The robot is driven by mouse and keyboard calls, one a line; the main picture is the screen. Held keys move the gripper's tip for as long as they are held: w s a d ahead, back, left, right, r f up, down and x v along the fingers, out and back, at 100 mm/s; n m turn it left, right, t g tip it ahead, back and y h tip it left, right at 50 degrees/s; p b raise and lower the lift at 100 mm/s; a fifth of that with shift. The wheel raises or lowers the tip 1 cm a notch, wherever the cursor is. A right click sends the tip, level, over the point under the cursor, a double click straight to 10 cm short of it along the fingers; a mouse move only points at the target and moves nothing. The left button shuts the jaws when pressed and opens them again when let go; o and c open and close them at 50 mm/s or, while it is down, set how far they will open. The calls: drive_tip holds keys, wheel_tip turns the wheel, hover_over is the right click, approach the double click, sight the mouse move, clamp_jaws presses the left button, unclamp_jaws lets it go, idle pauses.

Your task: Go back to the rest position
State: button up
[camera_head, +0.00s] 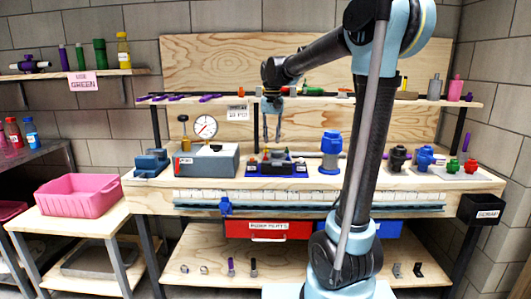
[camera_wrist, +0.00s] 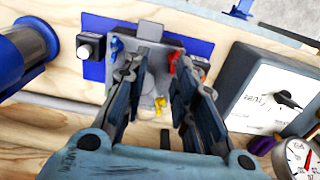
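My gripper (camera_head: 272,138) hangs from my arm above the workbench (camera_head: 400,184), pointing down, its two fingers apart. In the wrist view the gripper (camera_wrist: 160,65) is open, with nothing held between its fingers. Below it lies a blue fixture (camera_head: 257,171) with a grey block and small blue, red and yellow parts; this fixture also shows in the wrist view (camera_wrist: 97,70). The fingertips look to be above the fixture; the wrist view does not make the gap clear.
A grey box (camera_head: 222,163) with a gauge (camera_head: 205,126) stands left of the fixture, a blue cylinder (camera_head: 330,160) right of it. A shelf (camera_head: 220,98) with tools runs behind my gripper. A pink bin (camera_head: 77,198) stands on a side table. My arm hides part of the bench.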

drive_tip(key=s+d+f+t, duration=0.1)
drive_tip(key=s+d+f, duration=0.3)
drive_tip(key=s+d, duration=0.3)
drive_tip(key=s+d+f, duration=0.3)
drive_tip(key=s+d, duration=0.1)
drive_tip(key=s, duration=0.6)
drive_tip(key=s+d+f, duration=0.2)
drive_tip(key=s+f, duration=0.4)
drive_tip(key=f, duration=0.1)
drive_tip(key=s+d+f+t, duration=0.1)
drive_tip(key=s+d+f, duration=0.2)
drive_tip(key=s+f, duration=0.4)
drive_tip(key=shift+d+f+n, duration=0.15)
drive_tip(key=shift+f+n, duration=0.15)
drive_tip(key=shift+f, duration=0.05)
drive_tip(key=shift+w+f, duration=0.2)
drive_tip(key=shift+w, duration=0.2)
